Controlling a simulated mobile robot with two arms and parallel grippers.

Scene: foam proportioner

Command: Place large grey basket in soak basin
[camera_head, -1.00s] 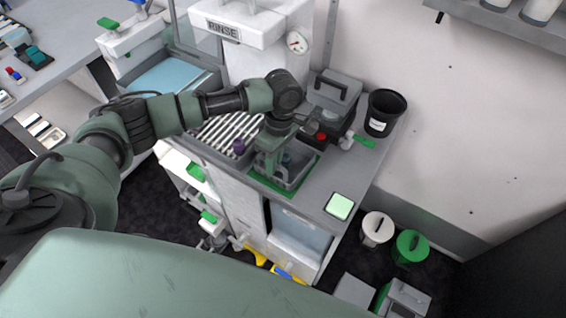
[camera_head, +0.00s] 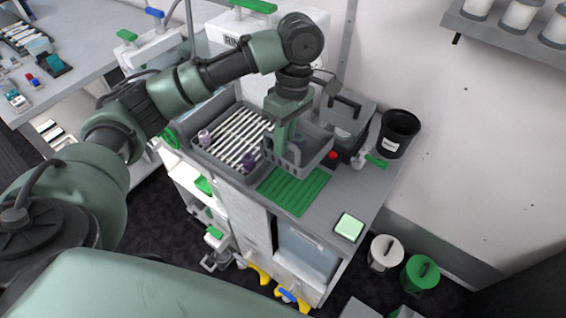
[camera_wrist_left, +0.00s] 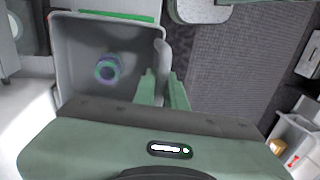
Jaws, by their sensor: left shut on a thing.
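The large grey basket (camera_head: 316,152) hangs above the counter, lifted by my left gripper (camera_head: 284,135). In the left wrist view the grey basket (camera_wrist_left: 75,45) shows from above, with a round green and purple item (camera_wrist_left: 107,69) inside. The left gripper (camera_wrist_left: 163,88) is shut on the basket's rim there. A grey basin with a white slatted rack (camera_head: 235,132) lies just left of the basket; I cannot tell if it is the soak basin. My right gripper is not in view.
The ribbed green mat (camera_head: 292,190) below the basket is bare. A grey box with a handle (camera_head: 346,118), a black bucket (camera_head: 398,135) and a pale green pad (camera_head: 349,227) are on the counter.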

